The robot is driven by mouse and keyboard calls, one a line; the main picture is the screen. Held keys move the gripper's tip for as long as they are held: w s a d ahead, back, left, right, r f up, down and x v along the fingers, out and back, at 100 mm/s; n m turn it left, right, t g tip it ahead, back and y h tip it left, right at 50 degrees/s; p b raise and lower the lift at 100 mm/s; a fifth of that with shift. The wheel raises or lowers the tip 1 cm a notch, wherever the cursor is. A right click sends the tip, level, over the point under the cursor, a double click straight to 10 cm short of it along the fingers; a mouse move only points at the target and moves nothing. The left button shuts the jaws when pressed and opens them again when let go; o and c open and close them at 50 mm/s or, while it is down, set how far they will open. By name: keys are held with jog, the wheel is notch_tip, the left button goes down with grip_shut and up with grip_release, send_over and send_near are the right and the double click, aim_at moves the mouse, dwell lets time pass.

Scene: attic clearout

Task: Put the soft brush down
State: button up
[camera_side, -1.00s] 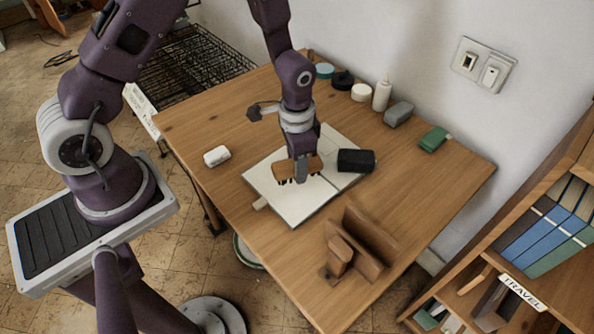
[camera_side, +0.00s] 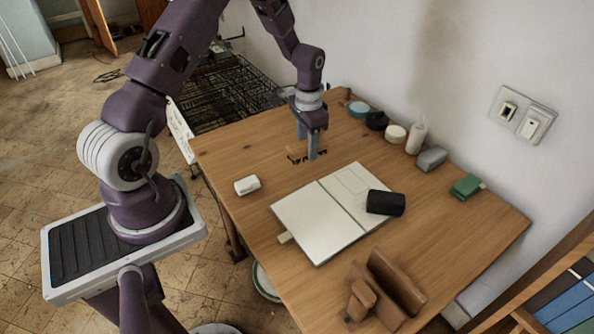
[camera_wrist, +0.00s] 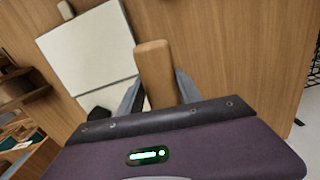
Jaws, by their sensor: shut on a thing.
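The soft brush (camera_side: 294,152) has a tan wooden back and dark bristles that point down. My gripper (camera_side: 309,150) is shut on it, over the far left part of the wooden table (camera_side: 240,145). The bristles are at or very near the tabletop; I cannot tell if they touch. In the wrist view the brush (camera_wrist: 153,58) shows as a tan block between the fingers of my gripper (camera_wrist: 158,92).
An open notebook (camera_side: 315,220) lies nearer, with a black case (camera_side: 386,203) on its right page. A small white object (camera_side: 247,185) lies left of the notebook. Several small items, among them a white bottle (camera_side: 416,137), line the wall side. Brown wooden bookends (camera_side: 390,285) stand in front.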

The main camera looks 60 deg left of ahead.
jog(key=n, duration=0.1)
send_near(295, 168)
notch_tip(295, 168, down, 6)
jog(key=shift+r, duration=0.1)
jog(key=o, duration=1.3)
